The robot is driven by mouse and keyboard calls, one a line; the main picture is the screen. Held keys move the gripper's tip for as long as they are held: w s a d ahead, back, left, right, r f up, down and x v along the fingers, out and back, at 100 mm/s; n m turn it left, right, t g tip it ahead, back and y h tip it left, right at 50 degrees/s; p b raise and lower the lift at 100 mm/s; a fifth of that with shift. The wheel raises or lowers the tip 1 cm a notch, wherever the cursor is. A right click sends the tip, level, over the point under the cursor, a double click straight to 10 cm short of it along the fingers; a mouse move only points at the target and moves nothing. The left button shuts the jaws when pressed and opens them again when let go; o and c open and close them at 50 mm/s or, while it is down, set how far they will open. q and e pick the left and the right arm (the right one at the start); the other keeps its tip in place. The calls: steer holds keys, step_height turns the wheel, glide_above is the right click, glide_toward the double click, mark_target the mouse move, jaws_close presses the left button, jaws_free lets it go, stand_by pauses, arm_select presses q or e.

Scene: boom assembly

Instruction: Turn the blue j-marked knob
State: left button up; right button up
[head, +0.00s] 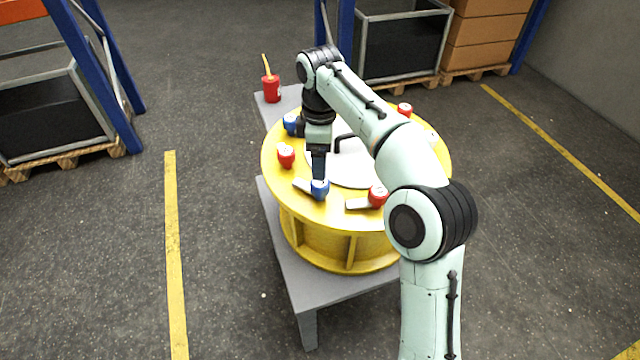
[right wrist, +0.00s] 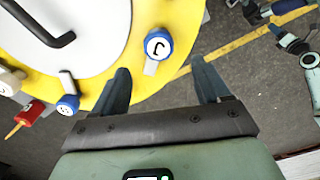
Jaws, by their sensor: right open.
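The blue knob (head: 320,188) sits on the near rim of a round yellow drum (head: 352,249), with a flat grey tab beside it. In the right wrist view the knob (right wrist: 157,46) shows a white top marked with a j. My right gripper (head: 318,180) points down just above and behind the knob in the head view. In the right wrist view, its two fingers (right wrist: 161,67) are spread open. The knob appears beyond the tips, between their lines. I cannot tell whether a finger touches it. My left gripper does not show.
Red knobs (head: 286,155) (head: 378,195) flank the blue one, and another blue knob (head: 291,122) sits farther left. A bent black handle (head: 345,139) rises from the white centre. A red can (head: 271,89) stands at the far end of the grey table (head: 283,262).

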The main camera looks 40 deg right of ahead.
mark_target(320, 182)
step_height(320, 182, down, 9)
steer(key=shift+w+d+r+b, duration=0.1)
steer(key=shift+b, duration=1)
steer(key=c, duration=1)
